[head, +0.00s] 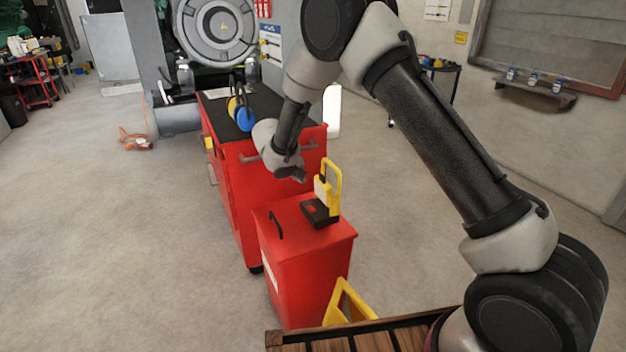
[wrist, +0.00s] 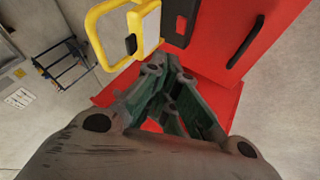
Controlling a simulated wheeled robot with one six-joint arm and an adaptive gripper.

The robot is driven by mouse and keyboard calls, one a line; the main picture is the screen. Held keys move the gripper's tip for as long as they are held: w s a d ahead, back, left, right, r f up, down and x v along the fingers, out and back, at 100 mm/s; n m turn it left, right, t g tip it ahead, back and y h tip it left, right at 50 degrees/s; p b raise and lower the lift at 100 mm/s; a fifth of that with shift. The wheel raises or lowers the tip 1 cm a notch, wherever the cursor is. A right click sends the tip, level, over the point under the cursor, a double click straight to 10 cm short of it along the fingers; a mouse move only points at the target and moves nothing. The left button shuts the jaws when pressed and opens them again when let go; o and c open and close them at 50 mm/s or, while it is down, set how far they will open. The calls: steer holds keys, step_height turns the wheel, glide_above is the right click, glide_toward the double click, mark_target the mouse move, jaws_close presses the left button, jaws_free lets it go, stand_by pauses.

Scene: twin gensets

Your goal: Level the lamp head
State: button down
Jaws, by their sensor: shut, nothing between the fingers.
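A work lamp stands on top of a red cabinet (head: 305,270). Its yellow lamp head (head: 321,190), with a pale panel and a yellow loop handle (head: 334,173), rises above a black base (head: 317,213). I cannot tell its exact tilt. In the wrist view the lamp head (wrist: 148,27) and handle (wrist: 96,38) are at the upper left, with the dark base (wrist: 180,20) beside them. My gripper (head: 299,177) is left of the lamp head and above the cabinet top. In the wrist view my gripper (wrist: 168,72) is shut and empty, just below the lamp head in the picture.
A larger red workbench (head: 245,175) with a black top is behind, holding blue and yellow items (head: 240,112). A yellow frame (head: 345,303) is at the cabinet's front. Open floor (head: 130,240) lies left.

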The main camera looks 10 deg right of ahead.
mark_target(322, 181)
steer(key=shift+w+d+f, duration=1.6)
steer(key=shift+d+f, duration=0.2)
steer(key=shift+f, duration=0.05)
steer(key=shift+w+d+f, duration=1.6)
steer(key=shift+d+f, duration=0.15)
steer(key=shift+f, duration=0.05)
steer(key=shift+d, duration=0.1)
steer(key=shift+w+d+r, duration=0.2)
steer(key=shift+d, duration=0.45)
steer(key=shift+a, duration=0.15)
